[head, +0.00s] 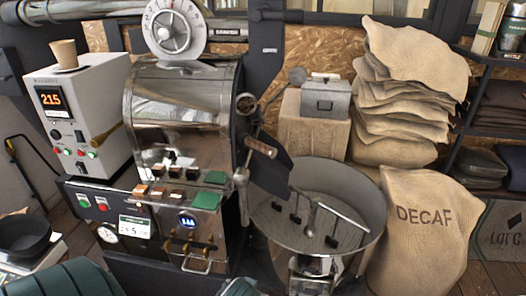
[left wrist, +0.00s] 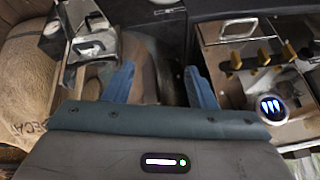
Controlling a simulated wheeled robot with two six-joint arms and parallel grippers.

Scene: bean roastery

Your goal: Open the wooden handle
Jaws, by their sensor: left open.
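The wooden handle (head: 260,147) is a short brown grip on the front of the shiny steel roaster drum (head: 180,95). It sticks out to the right, above the round cooling tray (head: 375,235). In the left wrist view my left gripper (left wrist: 160,70) has its two blue fingers spread apart, with nothing clearly held between them. I cannot pick out the wooden handle for certain in that view. In the head view, teal parts of my own arm show at the bottom edge. My right gripper is not in view.
A white control box (head: 100,120) with a paper cup (head: 64,55) stands left of the drum. A panel with knobs and a metal pull (head: 196,266) is below it. A DECAF sack (head: 420,235) and stacked sacks (head: 405,90) stand to the right.

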